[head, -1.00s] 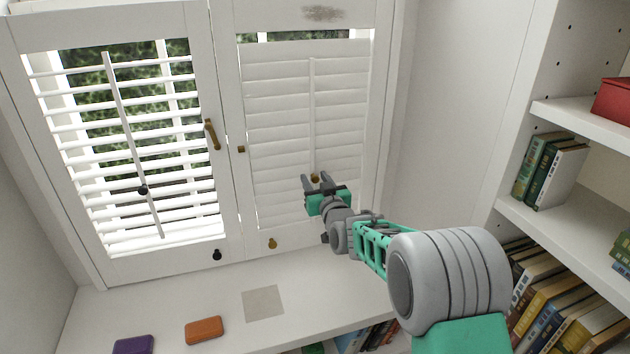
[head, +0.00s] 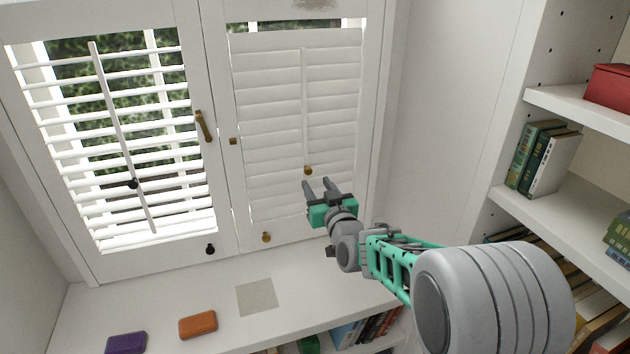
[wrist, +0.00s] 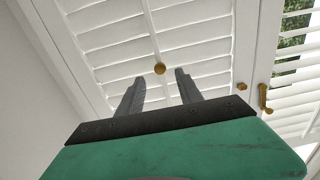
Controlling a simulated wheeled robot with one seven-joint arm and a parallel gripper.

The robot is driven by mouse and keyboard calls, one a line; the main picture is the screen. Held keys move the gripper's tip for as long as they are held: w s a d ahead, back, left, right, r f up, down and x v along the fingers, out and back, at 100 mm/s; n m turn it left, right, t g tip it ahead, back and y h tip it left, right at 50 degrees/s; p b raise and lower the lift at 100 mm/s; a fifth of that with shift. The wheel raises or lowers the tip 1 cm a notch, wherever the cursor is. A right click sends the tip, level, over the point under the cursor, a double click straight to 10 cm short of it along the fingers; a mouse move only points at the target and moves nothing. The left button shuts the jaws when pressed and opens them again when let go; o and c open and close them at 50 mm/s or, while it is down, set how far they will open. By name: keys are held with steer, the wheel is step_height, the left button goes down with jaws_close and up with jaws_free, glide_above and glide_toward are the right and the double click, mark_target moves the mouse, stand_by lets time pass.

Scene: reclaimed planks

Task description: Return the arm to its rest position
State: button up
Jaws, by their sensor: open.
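My gripper (head: 322,189) is open and empty in front of the lower part of the right shutter panel (head: 270,120). Its two grey fingers point up toward the panel, just below the brass knob (head: 308,171) on the tilt rod. In the wrist view my gripper (wrist: 160,92) shows its fingers apart, with the brass knob (wrist: 159,69) beyond and between them. A gap shows between the fingertips and the knob. The slats of the right panel are closed. My arm reaches in from the lower right.
The left shutter panel (head: 110,140) has open slats. An orange case (head: 198,325), a purple case (head: 126,343) and a beige square (head: 256,297) lie on the sill. A bookshelf (head: 560,200) with books and a red box (head: 608,88) stands at the right, close to my arm.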

steer(key=s+f+g, duration=0.3)
steer(key=s+f, duration=0.1)
steer(key=f, duration=0.3)
steer(key=s+d+f+g+h, duration=0.1)
steer(key=s+f+g, duration=0.3)
steer(key=f, duration=0.3)
steer(key=s+f+g, duration=0.3)
steer(key=s+f, duration=0.1)
steer(key=f, duration=0.3)
steer(key=shift+d+f+m+h, duration=0.2)
steer(key=shift+d+m+h, duration=0.05)
steer(key=shift+m+h, duration=0.15)
steer(key=s+d+m+g+h, duration=0.1)
steer(key=s+d+g, duration=0.25)
steer(key=s, duration=0.55)
steer(key=s+d+g+h, duration=0.15)
steer(key=s+g, duration=0.25)
steer(key=s, duration=0.6)
steer(key=s+d+r+p, duration=0.2)
steer(key=s+r, duration=0.3)
step_height(320, 180, up, 12)
steer(key=w+m+t+p, duration=0.1)
steer(key=w+t+p, duration=0.1)
steer(key=t+p, duration=0.1)
steer(key=shift+d, duration=0.45)
